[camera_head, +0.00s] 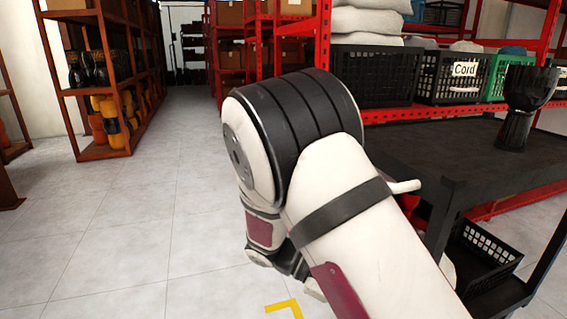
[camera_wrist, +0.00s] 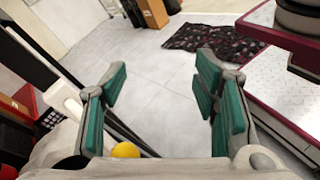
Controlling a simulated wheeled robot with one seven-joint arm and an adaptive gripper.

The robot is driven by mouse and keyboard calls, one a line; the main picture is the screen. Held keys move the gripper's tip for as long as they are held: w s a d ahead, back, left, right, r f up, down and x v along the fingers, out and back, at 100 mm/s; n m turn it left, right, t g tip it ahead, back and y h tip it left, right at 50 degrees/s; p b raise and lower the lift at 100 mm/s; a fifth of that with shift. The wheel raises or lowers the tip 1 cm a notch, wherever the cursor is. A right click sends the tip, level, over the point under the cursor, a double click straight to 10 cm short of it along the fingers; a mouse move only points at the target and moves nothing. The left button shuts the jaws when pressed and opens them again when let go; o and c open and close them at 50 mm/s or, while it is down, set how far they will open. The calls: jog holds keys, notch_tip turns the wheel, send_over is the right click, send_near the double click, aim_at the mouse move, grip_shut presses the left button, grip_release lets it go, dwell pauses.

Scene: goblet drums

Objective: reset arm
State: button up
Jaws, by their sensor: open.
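My gripper (camera_wrist: 160,90) shows in the wrist view with its two green-padded fingers spread wide apart. It is open, and nothing is between the fingers. Tiled floor lies beyond them. In the head view my arm is folded in the middle of the picture, and the gripper's fingers are hidden behind it. A black goblet drum (camera_head: 522,105) stands upright on the black cart (camera_head: 430,165) at the right, apart from my arm.
An orange shelf (camera_head: 105,90) with drums stands at the left. A red rack (camera_head: 400,115) holds black and green crates behind the cart. A black basket (camera_head: 490,248) sits on the cart's lower level. In the wrist view a dark patterned cloth (camera_wrist: 215,42) lies on the floor. The left floor is clear.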

jog(key=s+d+r+m+y, duration=0.3)
jog(key=s+r+m+y, duration=0.2)
jog(key=s+r+y, duration=0.4)
jog(key=s+a+r+m+t+y, duration=0.1)
jog(key=s+r+m+t+y, duration=0.15)
jog(key=s, duration=0.45)
jog(key=s+a+r+m+t+y, duration=0.1)
jog(key=s+m+t+y, duration=0.1)
jog(key=s+t, duration=0.35)
notch_tip(320, 180, up, 32)
jog(key=s+t+p, duration=0.1)
jog(key=t+p, duration=0.1)
jog(key=p, duration=2.7)
jog(key=shift+s+d+n+p, duration=0.35)
jog(key=shift+s+d, duration=0.05)
